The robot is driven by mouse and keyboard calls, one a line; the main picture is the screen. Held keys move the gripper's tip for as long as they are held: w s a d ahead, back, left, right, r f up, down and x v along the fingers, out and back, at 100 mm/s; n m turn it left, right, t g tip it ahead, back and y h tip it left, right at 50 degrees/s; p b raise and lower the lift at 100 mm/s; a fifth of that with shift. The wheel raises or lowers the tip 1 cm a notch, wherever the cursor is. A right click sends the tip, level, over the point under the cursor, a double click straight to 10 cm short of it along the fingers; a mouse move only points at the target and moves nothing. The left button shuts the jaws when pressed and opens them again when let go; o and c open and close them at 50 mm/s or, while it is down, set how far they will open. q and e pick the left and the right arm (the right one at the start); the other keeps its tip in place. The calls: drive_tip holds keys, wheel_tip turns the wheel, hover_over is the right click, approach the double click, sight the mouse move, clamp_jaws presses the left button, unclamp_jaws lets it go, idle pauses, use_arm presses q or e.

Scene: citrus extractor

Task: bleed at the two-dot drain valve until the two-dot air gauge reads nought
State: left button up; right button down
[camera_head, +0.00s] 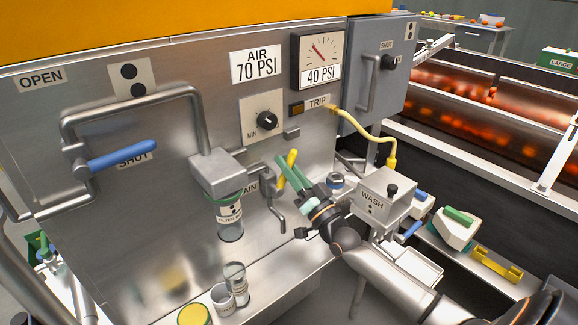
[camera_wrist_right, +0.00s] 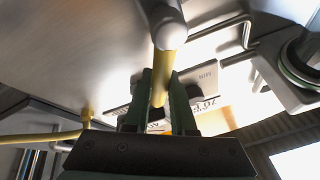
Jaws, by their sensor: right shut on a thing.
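The two-dot air gauge (camera_head: 321,60) is a dark-framed square dial with a thin red needle leaning up and left. A 40 PSI card covers its lower part, and its scale is too small to read. The yellow drain valve lever (camera_head: 291,158) slants up from the panel, above a bent grey spout (camera_head: 277,213). The DRAIN label (camera_head: 249,187) is partly hidden. My right gripper (camera_head: 289,174) is shut on this lever. In the right wrist view the yellow lever (camera_wrist_right: 162,72) runs between the green fingers (camera_wrist_right: 160,98). My left gripper is not seen.
The WASH box (camera_head: 385,190) stands close to the right of my gripper. A blue-handled bent pipe (camera_head: 122,156) juts from the panel at left. Small glass jars (camera_head: 235,276) stand on the ledge below.

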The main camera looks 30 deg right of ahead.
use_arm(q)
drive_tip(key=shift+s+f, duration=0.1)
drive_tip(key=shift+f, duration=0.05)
use_arm(e)
drive_tip(key=c, duration=0.8)
unclamp_jaws()
drive_tip(key=shift+o, duration=0.2)
drive_tip(key=shift+s+f, duration=0.25)
drive_tip(key=shift+s, duration=0.2)
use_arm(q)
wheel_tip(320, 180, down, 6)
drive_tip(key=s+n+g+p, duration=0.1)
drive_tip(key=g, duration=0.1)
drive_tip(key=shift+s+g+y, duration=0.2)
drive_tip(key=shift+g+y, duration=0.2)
use_arm(e)
drive_tip(key=v, duration=1.1)
drive_tip(key=shift+s, duration=0.25)
